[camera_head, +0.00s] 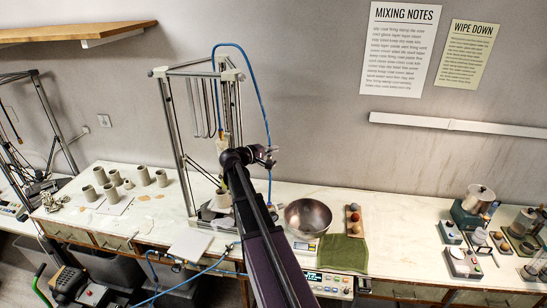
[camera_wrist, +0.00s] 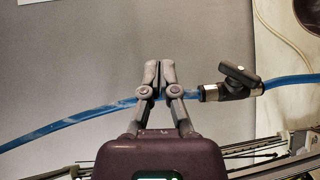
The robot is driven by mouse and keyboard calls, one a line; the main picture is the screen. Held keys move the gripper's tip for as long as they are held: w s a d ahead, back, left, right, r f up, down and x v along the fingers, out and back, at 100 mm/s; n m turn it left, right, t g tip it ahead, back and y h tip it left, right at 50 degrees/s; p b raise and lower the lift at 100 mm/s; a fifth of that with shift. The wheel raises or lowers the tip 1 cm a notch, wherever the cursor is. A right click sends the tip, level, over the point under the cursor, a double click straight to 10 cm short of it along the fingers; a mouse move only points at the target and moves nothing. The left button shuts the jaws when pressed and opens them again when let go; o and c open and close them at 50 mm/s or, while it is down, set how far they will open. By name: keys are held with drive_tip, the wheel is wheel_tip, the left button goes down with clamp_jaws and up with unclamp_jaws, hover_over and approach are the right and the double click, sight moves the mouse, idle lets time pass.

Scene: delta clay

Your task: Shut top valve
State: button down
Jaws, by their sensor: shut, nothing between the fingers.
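A black valve (camera_wrist: 240,82) with a lever handle sits in line on a blue hose (camera_wrist: 290,79), right of my gripper in the wrist view. Its handle lies at a slant to the hose line. My gripper (camera_wrist: 158,65) is shut and empty, its fingertips left of the valve and apart from it in the picture. The hose passes behind the fingers; I cannot tell whether they touch it. In the head view my gripper (camera_head: 268,155) is beside the blue hose's hanging run. The valve is not clearly distinguishable there.
The hose loops over a tall metal delta printer frame (camera_head: 176,130) left of my arm. Clay cups (camera_head: 100,175) stand on the bench at left. A metal bowl (camera_head: 308,217) and a green towel (camera_head: 342,252) lie right of my arm. Bare bench (camera_head: 400,225) lies further right.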

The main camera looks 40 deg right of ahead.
drive_tip(key=s+a+f+y+b, duration=0.1)
drive_tip(key=s+a+f+y, duration=0.5)
drive_tip(key=a, duration=0.6)
drive_tip(key=s+a+f+m+y+b, duration=0.15)
drive_tip(key=s+a+f+y, duration=0.25)
drive_tip(key=a+f, duration=0.5)
drive_tip(key=s+a+f+y+b, duration=0.2)
drive_tip(key=s+a+f+y, duration=0.35)
drive_tip(key=a, duration=0.85)
drive_tip(key=s+a+f+b, duration=0.2)
drive_tip(key=f+b, duration=0.7)
drive_tip(key=s+a+f+b, duration=0.1)
drive_tip(key=s+f+b, duration=0.1)
drive_tip(key=f+b, duration=0.7)
drive_tip(key=shift+s+a+f+g+y, duration=0.15)
drive_tip(key=shift+s+a+g+y, duration=0.1)
drive_tip(key=shift+a+g+y, duration=0.15)
drive_tip(key=c, duration=0.6)
unclamp_jaws()
drive_tip(key=shift+a, duration=0.1)
